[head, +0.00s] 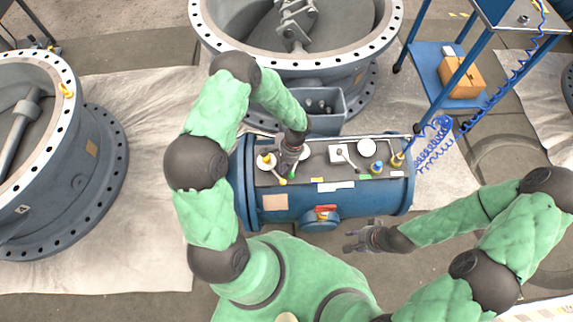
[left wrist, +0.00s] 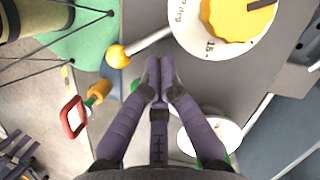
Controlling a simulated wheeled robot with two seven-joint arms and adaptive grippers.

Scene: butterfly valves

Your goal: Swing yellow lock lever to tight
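In the left wrist view a lever with a yellow ball end (left wrist: 118,56) and a pale rod lies beside a white dial with a yellow knob (left wrist: 232,16). In the head view the yellow ball (head: 282,182) shows near the front edge of the dark panel. My left gripper (left wrist: 158,75) has its fingertips together with nothing seen between them, just beside the ball and apart from it in the picture. The head view shows this gripper (head: 285,168) over the panel's left part, hiding some of it. My right gripper (head: 352,241) hangs empty with spread fingers, in front of the tank's right part.
The panel tops a blue tank (head: 365,195). A red handle (head: 325,210) sits on its front and shows in the left wrist view (left wrist: 73,117). Another white disc (left wrist: 215,136) is partly hidden by my fingers. A grey bin (head: 325,103) stands behind the panel; blue hose (head: 435,140) coils at right.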

